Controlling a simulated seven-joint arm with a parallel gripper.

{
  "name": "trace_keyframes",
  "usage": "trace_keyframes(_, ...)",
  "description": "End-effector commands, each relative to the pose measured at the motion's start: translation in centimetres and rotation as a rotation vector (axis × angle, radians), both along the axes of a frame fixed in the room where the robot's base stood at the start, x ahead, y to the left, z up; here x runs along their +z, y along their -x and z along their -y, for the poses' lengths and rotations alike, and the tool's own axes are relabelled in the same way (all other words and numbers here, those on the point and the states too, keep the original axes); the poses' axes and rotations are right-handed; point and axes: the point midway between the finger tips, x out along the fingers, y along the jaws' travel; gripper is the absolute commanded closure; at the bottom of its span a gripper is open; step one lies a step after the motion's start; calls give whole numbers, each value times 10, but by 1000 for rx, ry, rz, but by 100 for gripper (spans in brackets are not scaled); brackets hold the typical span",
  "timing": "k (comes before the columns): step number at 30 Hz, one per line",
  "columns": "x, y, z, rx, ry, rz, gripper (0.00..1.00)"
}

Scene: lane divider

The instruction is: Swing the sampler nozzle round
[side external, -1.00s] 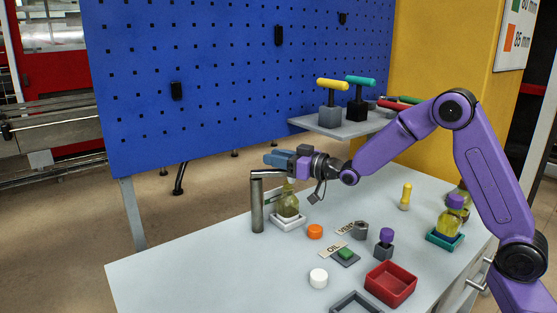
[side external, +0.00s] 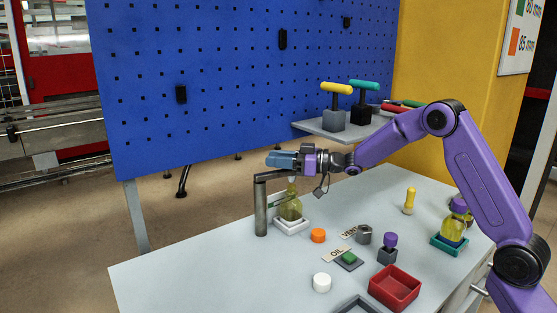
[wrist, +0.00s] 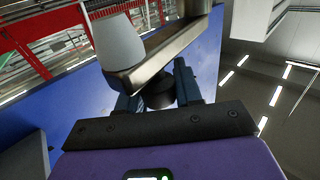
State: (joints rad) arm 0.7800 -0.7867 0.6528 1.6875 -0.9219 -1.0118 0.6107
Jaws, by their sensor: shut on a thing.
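The sampler nozzle (side external: 261,208) is a grey metal post with a horizontal arm at its top. The arm reaches right, over a yellow-green bottle (side external: 290,207) on a white square base (side external: 291,226). In the wrist view the metal arm (wrist: 168,48) crosses beyond the fingers, with a pale tapered end piece (wrist: 120,42). My gripper (side external: 279,160) is at the height of the arm, above the bottle. In the wrist view its fingers (wrist: 160,92) are on either side of a dark round knob (wrist: 158,94) by the arm. The exact finger contact is partly hidden.
An orange cap (side external: 318,235), white cap (side external: 321,282), OIL label (side external: 336,254) and red tray (side external: 394,288) lie to the right on the bench. A shelf (side external: 330,133) with T-handled tools stands behind. The bench's left front is clear.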

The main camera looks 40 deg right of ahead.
Motion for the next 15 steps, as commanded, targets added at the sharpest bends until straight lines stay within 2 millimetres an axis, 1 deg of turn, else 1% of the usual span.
trace_keyframes(8, 1, -1, 0, -3, -1, 4, 100)
trace_keyframes(9, 1, -1, 0, -3, -1, 4, 52)
trace_keyframes(10, 1, -1, 0, -3, -1, 4, 44)
trace_keyframes(15, 1, -1, 0, -3, 0, 3, 44)
